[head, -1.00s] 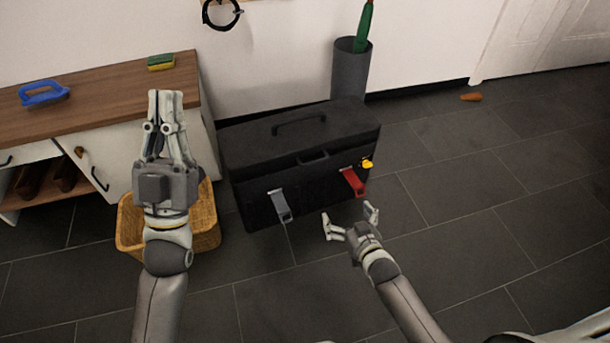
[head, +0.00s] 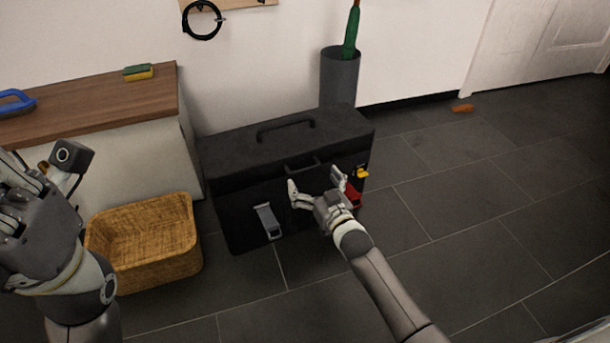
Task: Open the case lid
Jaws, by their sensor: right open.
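The black case (head: 235,193) stands on the tiled floor against the wall, with its lid (head: 235,142) down and a handle on top. A grey latch (head: 267,221) hangs on the left of its front. A yellow piece (head: 362,173) sits by the case's right edge. My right gripper (head: 316,185) is open and empty in front of the case, below its front handle (head: 304,163); I cannot tell whether it touches. My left gripper (head: 32,178) is at the left edge, its fingers partly cut off.
A wicker basket (head: 150,240) stands left of the case, beside a wood-topped cabinet (head: 100,105) holding a sponge (head: 138,72) and a blue-handled tool (head: 16,103). A grey bin (head: 340,78) with an umbrella (head: 351,32) stands behind. The floor at right is mostly clear.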

